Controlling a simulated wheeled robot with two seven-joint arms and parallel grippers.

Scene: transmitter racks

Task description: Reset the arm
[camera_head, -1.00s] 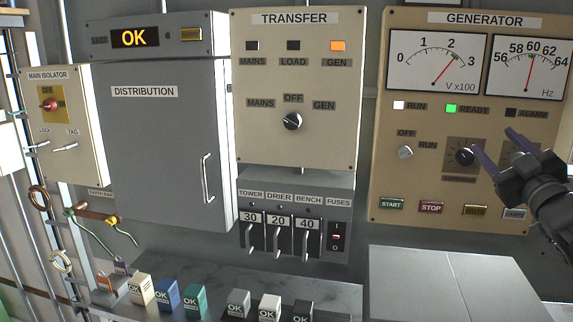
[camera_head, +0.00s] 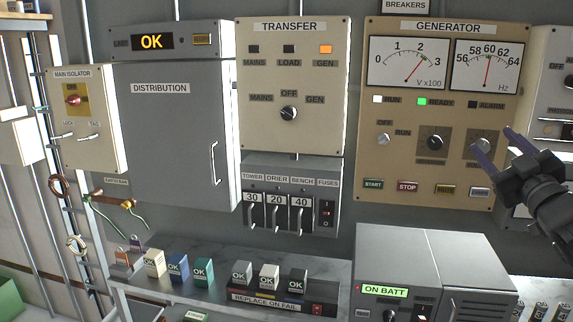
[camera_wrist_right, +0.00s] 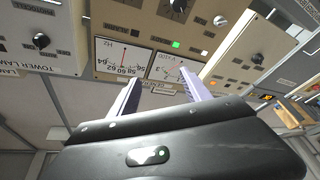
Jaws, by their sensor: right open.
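My right gripper (camera_head: 498,160) is at the right of the head view, in front of the right edge of the generator panel (camera_head: 372,150). Its two purple-grey fingers are spread apart and nothing is between them. In the right wrist view the same fingers (camera_wrist_right: 158,92) point toward the generator panel's meters (camera_wrist_right: 124,57), which look tilted and upside down. The gripper looks apart from the panel, though its exact distance cannot be told. My left gripper is in neither view.
The transfer panel (camera_head: 327,110), distribution cabinet (camera_head: 165,150) and main isolator (camera_head: 95,155) line the wall. Below, a shelf (camera_head: 222,265) bears several OK-marked blocks. A grey box reading ON BATT (camera_head: 400,250) stands at lower right, below my right gripper.

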